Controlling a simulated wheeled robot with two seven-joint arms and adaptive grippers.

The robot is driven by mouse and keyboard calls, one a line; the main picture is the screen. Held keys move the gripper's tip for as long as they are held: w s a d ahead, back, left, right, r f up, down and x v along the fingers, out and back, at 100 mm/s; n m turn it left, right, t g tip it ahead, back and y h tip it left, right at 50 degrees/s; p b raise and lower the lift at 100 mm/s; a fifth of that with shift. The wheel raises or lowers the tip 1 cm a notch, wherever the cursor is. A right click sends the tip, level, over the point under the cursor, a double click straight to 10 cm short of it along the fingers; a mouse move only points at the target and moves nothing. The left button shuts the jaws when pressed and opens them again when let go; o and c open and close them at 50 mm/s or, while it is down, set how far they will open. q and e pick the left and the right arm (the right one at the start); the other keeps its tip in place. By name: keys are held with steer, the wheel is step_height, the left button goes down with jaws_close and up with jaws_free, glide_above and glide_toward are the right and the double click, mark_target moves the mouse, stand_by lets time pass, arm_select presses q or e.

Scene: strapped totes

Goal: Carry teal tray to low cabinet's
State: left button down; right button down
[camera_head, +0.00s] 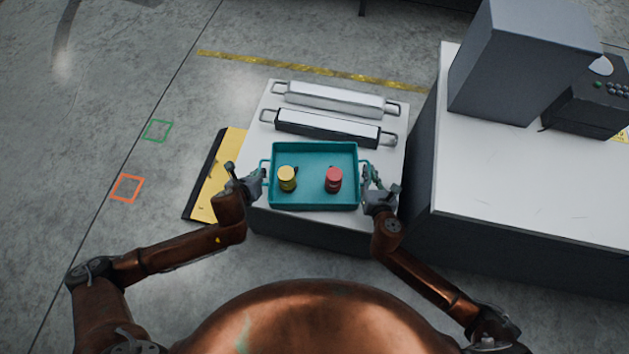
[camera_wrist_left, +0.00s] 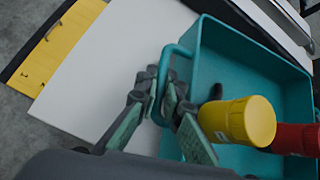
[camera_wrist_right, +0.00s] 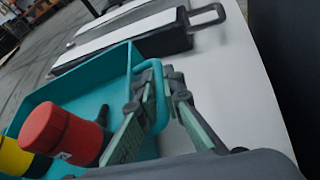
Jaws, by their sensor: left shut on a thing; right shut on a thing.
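The teal tray (camera_head: 314,150) is at the front of the low cabinet's white top (camera_head: 392,215); whether it touches the top cannot be told. A yellow canister (camera_head: 287,179) and a red canister (camera_head: 333,180) stand in it. My left gripper (camera_head: 257,180) is shut on the tray's left handle, a teal loop also seen in the left wrist view (camera_wrist_left: 165,75). My right gripper (camera_head: 369,182) is shut on the right handle, seen in the right wrist view (camera_wrist_right: 159,85). The fingers hide part of each handle.
Two long bars with end handles, one white (camera_head: 335,99) and one black-sided (camera_head: 325,128), lie behind the tray. A white-topped counter (camera_head: 520,190) with a grey box (camera_head: 520,60) stands at right. A yellow, black-edged panel (camera_head: 212,180) is at left.

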arm_select(q)
steer(key=shift+w+a+f, duration=0.1)
steer(key=shift+a+f, duration=0.15)
steer(key=shift+f, duration=0.35)
arm_select(e)
steer(key=shift+w+d+f, duration=0.1)
steer(key=shift+d+f, duration=0.1)
steer(key=shift+f, duration=0.35)
arm_select(q)
steer(key=c, duration=2.5)
jaws_free()
arm_select(e)
steer(key=c, duration=2.4)
jaws_free()
steer(key=shift+f, duration=0.1)
arm_select(q)
steer(key=o, duration=0.4)
steer(key=shift+d, duration=0.1)
arm_select(e)
steer(key=o, duration=0.3)
steer(key=shift+a, duration=0.15)
arm_select(q)
steer(key=shift+d, duration=0.1)
